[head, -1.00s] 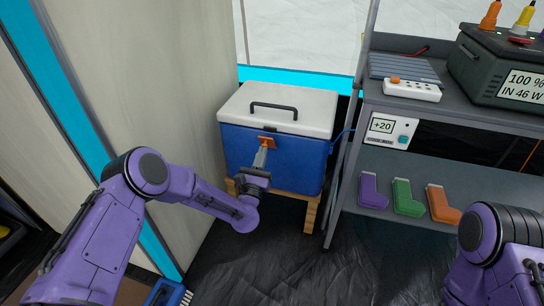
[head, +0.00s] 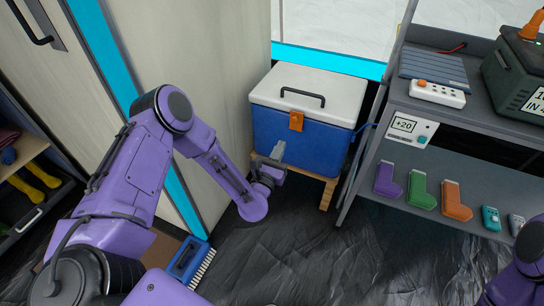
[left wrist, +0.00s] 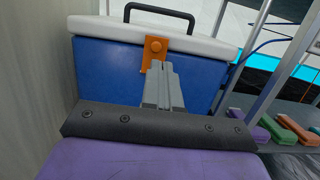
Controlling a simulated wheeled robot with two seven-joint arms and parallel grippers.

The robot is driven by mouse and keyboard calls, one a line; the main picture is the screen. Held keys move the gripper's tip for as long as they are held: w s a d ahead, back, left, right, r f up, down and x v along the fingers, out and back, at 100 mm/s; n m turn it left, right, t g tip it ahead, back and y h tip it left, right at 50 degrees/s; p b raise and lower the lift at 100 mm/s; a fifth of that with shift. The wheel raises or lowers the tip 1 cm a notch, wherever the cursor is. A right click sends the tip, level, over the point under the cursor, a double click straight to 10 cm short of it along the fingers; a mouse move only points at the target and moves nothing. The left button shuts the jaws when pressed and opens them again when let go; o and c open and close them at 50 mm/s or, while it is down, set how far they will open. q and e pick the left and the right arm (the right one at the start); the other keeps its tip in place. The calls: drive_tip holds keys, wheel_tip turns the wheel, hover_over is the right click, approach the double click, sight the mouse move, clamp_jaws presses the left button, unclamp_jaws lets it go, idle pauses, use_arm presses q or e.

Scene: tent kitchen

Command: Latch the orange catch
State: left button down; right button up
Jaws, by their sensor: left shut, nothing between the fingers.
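The orange catch (head: 296,121) is on the front of a blue cooler (head: 272,132) with a white lid (head: 323,84). It stands upright and flat against the front, its top overlapping the lid's edge. The lid is down. My right gripper is out of view; only part of that arm shows.
A pale cabinet wall (head: 225,70) stands close to the cooler's left, a grey shelf rack (head: 450,112) to its right. The cooler sits on a wooden stand (head: 328,192). A blue brush (head: 190,262) lies on the floor; dark floor before the cooler is clear.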

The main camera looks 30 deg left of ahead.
use_arm(q)
drive_tip(key=s, duration=0.4)
drive_tip(key=shift+s+a+r, duration=0.1)
drive_tip(key=shift+s+r, duration=0.1)
drive_tip(key=shift+s, duration=0.15)
drive_tip(key=s+d+f+m+g+h, duration=0.1)
drive_tip(key=s+f+m+g, duration=0.35)
drive_tip(key=f+m, duration=0.4)
drive_tip(key=s+d+f+m+g, duration=0.1)
drive_tip(key=s+f+m+g, duration=0.35)
drive_tip(key=m, duration=0.65)
drive_tip(key=s+a+f+m+g+y, duration=0.1)
drive_tip(key=s+a+f+m+g, duration=0.15)
drive_tip(key=s, duration=0.45)
drive_tip(key=s+a+f+m+g+y, duration=0.1)
drive_tip(key=s+a+m+g, duration=0.2)
drive_tip(key=s, duration=0.5)
drive_tip(key=s+a+f+m+g+y, duration=0.1)
drive_tip(key=s+f+m+g, duration=0.1)
drive_tip(key=s+m, duration=0.4)
wheel_tip(320, 180, up, 21)
drive_tip(key=s+n+p, duration=0.1)
drive_tip(key=p, duration=2)
drive_tip(key=shift+a+p, duration=0.3)
